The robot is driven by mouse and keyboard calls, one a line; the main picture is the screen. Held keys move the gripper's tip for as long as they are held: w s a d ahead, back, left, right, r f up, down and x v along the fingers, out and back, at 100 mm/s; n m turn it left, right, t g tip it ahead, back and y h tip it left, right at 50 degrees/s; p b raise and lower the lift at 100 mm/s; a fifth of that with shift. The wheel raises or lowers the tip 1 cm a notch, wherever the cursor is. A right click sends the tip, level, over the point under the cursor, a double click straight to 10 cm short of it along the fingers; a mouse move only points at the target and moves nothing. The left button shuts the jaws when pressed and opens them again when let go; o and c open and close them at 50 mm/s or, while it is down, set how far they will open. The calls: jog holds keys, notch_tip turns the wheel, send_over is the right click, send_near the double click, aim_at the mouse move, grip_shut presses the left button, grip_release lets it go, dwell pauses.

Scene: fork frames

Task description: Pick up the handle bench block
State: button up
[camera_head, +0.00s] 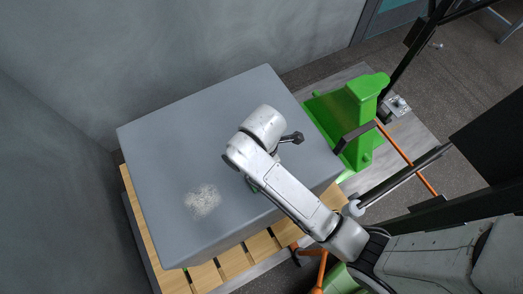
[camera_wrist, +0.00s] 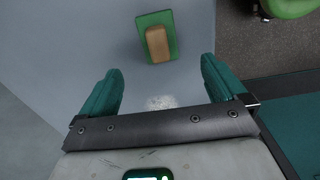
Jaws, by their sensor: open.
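A green rectangular plate with a tan block-shaped piece on it, which looks like the handle bench block (camera_wrist: 158,42), lies on the grey surface in the wrist view. My gripper (camera_wrist: 161,70) is open, its two teal fingers wide apart with nothing between them. The block shows in the picture above the fingertips, roughly centred between them, and apart from them. In the head view my arm reaches over the grey box and hides the block. Only a small green bit shows beside the arm, and I cannot tell whether it is block or finger.
The large grey box (camera_head: 170,150) stands on a wooden pallet (camera_head: 232,262). A pale speckled patch (camera_head: 202,200) marks its top; the patch also shows in the wrist view (camera_wrist: 160,102). A green machine stand (camera_head: 358,105) is close on the right. Grey walls are behind and left.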

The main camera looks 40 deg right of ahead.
notch_tip(320, 180, down, 11)
jog(key=shift+w+r+b, duration=0.1)
jog(key=shift+w+b, duration=0.05)
jog(key=shift+b, duration=0.15)
dwell(0.4)
jog(key=shift+c, duration=0.4)
jog(key=c, duration=1.1)
jog(key=shift+r, duration=0.15)
jog(key=shift+r, duration=0.6)
jog(key=s+r, duration=0.4)
jog(key=s+a+r, duration=0.1)
jog(key=s+r, duration=0.2)
jog(key=s, duration=0.2)
jog(key=s+r, duration=0.4)
jog(key=s, duration=0.1)
jog(key=shift+a+r+p, duration=0.25)
jog(key=shift+r+p, duration=0.05)
jog(key=shift+p, duration=0.05)
